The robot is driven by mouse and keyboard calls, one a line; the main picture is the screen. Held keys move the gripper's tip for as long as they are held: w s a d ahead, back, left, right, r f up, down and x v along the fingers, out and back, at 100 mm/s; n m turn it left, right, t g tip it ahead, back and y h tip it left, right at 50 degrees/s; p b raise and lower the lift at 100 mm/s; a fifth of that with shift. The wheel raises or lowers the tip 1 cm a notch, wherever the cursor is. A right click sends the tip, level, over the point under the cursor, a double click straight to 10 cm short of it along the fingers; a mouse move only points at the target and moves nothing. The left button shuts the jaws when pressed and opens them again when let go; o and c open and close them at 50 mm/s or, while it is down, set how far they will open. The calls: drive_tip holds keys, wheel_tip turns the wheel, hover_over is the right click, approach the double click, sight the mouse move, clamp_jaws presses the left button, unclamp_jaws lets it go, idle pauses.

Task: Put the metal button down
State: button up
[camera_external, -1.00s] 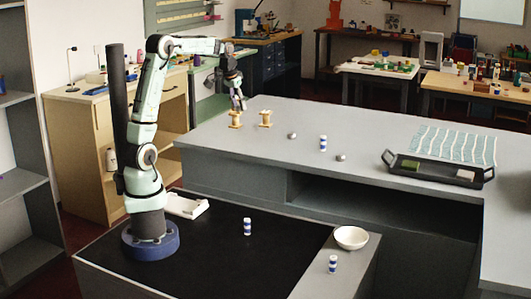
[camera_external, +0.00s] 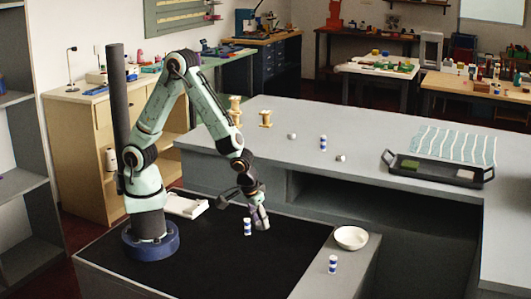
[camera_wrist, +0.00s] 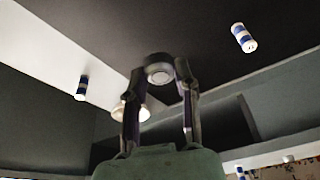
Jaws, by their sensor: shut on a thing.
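My gripper (camera_external: 260,222) is low over the black mat, just right of a blue-and-white striped cylinder. In the wrist view my gripper (camera_wrist: 159,85) has its fingers shut on the metal button (camera_wrist: 158,74), a round grey piece held between the tips. The button is too small to make out in the external view. I cannot tell whether it touches the mat. Two similar small round pieces lie apart on the grey counter, one farther back (camera_external: 292,136) and one nearer (camera_external: 340,157).
The black mat (camera_external: 205,265) has free room around my gripper. The striped cylinder (camera_external: 247,227) stands close by. A white bowl (camera_external: 351,238) and another striped cylinder (camera_external: 333,264) stand on the grey strip at right. A white tray (camera_external: 186,206) lies behind, before the counter wall.

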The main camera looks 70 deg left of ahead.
hover_over(247, 268)
wheel_tip(247, 268, down, 3)
drive_tip(key=shift+m, duration=0.3)
drive_tip(key=f, duration=0.7)
drive_tip(key=shift+s+d, duration=0.1)
drive_tip(key=shift+s, duration=0.25)
drive_tip(key=o, duration=0.8)
drive_tip(key=shift+f, duration=0.1)
drive_tip(key=shift+c, duration=0.2)
